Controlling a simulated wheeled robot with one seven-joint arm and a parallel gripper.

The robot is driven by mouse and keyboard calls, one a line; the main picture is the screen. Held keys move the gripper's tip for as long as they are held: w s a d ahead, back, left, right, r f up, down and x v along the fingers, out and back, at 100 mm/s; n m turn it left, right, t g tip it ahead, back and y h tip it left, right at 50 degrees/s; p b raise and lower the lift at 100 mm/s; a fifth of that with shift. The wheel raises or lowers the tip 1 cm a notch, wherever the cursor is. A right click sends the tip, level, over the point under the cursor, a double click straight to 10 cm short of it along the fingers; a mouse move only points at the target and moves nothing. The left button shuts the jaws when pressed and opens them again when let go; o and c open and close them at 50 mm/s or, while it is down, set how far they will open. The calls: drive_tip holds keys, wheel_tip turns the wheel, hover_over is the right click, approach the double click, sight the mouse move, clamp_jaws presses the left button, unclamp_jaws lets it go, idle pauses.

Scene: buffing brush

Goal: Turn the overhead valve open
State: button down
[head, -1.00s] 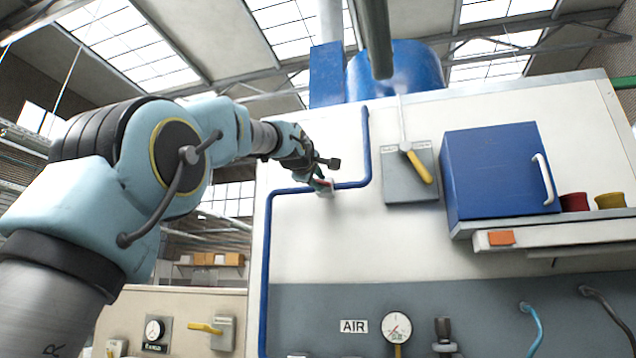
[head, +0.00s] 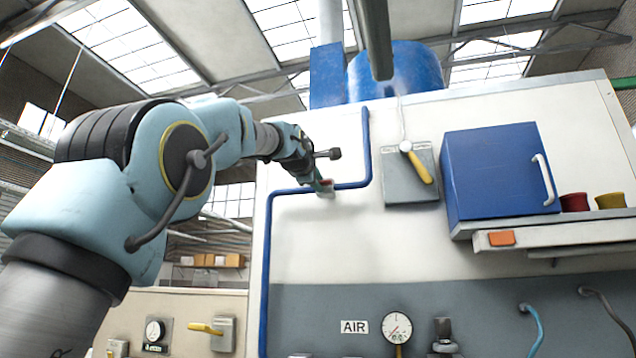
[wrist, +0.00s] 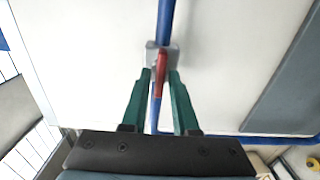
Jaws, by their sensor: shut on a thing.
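The overhead valve is a small grey block (wrist: 153,56) on a blue pipe (wrist: 166,18), with a red lever handle (wrist: 161,72). In the wrist view the handle looks roughly in line with the pipe. My gripper (wrist: 160,76) has its two green fingers on either side of the handle and is shut on it. In the head view the valve body (head: 327,190) sits on the pipe's horizontal run, high on the white wall panel. My gripper (head: 321,181) reaches it from the upper left and partly hides the handle.
To the right are a grey plate with a yellow lever (head: 419,167), a blue cabinet (head: 500,172) and a shelf (head: 560,236) with cups. A pressure gauge (head: 397,328) is below. The panel around the valve is clear.

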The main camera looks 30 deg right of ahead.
drive_tip(key=c, duration=0.9)
unclamp_jaws()
drive_tip(key=shift+a, duration=0.1)
drive_tip(key=b+v, duration=0.5)
drive_tip(key=v, duration=0.5)
drive_tip(key=shift+s+a, duration=0.25)
drive_tip(key=shift+s, duration=0.05)
